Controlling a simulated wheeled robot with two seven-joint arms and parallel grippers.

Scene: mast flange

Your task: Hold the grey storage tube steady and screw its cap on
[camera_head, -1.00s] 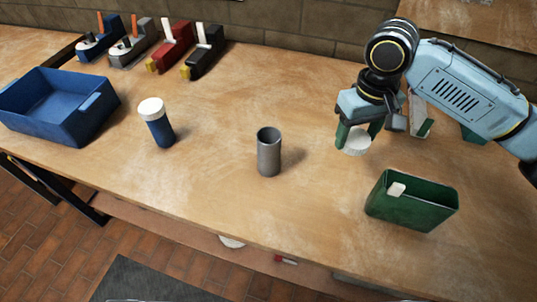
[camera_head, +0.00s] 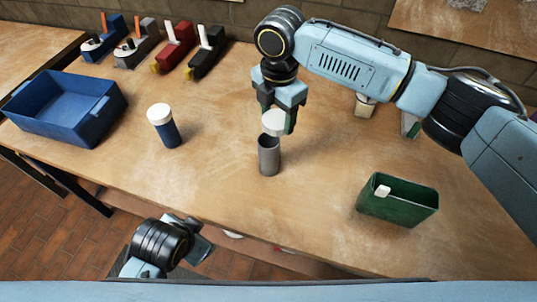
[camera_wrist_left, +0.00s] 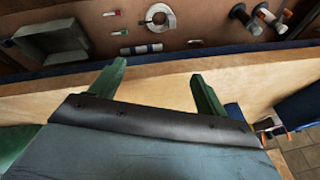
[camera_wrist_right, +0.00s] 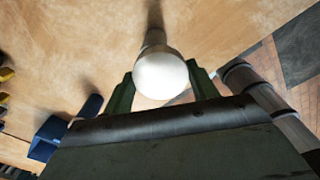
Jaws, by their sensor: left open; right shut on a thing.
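The grey storage tube (camera_head: 269,159) stands upright and open-topped near the middle of the table. My right gripper (camera_head: 279,117) is shut on the white cap (camera_head: 274,123) and holds it close to the tube's rim. The cap overlaps the back of the rim in the head view; I cannot tell whether they touch. In the right wrist view the cap (camera_wrist_right: 160,75) sits between the green fingers, with part of the tube (camera_wrist_right: 154,38) showing past it. My left gripper (camera_head: 200,243) is at the table's front edge, open and empty in the left wrist view (camera_wrist_left: 160,80), away from the tube.
A blue tube (camera_head: 167,134) with a white lid stands left of the grey one. A blue bin (camera_head: 112,113) is at the far left. A green box (camera_head: 405,205) with a white piece stands front right. Table between tubes is clear.

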